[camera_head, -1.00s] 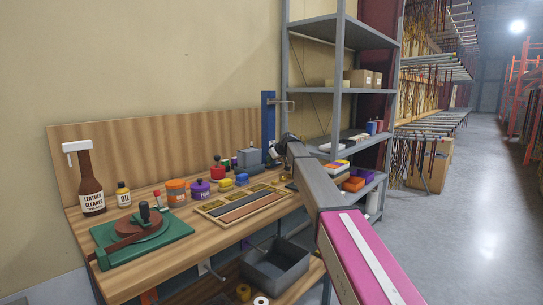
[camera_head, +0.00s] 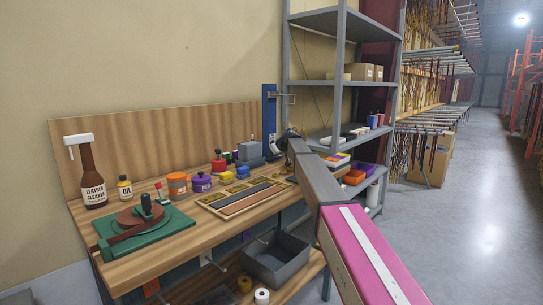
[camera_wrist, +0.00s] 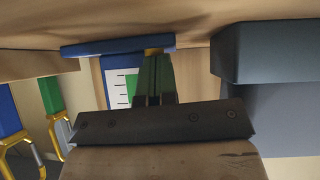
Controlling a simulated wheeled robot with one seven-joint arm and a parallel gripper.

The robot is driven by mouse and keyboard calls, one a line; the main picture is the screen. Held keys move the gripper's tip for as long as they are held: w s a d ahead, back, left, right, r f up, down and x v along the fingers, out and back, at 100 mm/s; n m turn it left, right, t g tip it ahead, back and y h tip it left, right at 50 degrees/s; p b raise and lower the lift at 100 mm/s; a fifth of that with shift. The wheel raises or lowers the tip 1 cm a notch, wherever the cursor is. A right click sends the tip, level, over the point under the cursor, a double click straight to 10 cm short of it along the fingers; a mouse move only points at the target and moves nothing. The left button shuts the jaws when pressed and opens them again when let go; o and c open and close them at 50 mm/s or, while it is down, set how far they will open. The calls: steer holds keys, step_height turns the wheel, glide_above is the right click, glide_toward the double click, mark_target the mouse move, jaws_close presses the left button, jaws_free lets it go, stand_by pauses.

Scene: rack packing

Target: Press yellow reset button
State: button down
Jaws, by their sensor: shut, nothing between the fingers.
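My gripper (camera_wrist: 153,64) shows in the wrist view as dark fingers close together, with nothing held. A small yellow piece (camera_wrist: 153,51) shows right at the fingertips beside a flat blue part (camera_wrist: 115,47); I cannot tell if it is the reset button or if the fingers touch it. In the head view my arm reaches to the back right of the bench, near an upright blue post (camera_head: 269,112), and hides its own fingertips. No reset button is clearly readable there.
The wooden bench (camera_head: 150,268) carries a leather cleaner bottle (camera_head: 93,178), a green base with a round press (camera_head: 140,222), jars, and a tray of strips (camera_head: 240,200). A metal shelf (camera_head: 341,90) stands right of the arm. In the wrist view a large grey block (camera_wrist: 270,60) is at right.

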steer(key=shift+s+f, duration=0.1)
step_height(320, 180, up, 4)
steer(key=shift+s+f, duration=0.1)
steer(key=shift+f, duration=0.1)
steer(key=v, duration=1)
steer(key=shift+r, duration=0.4)
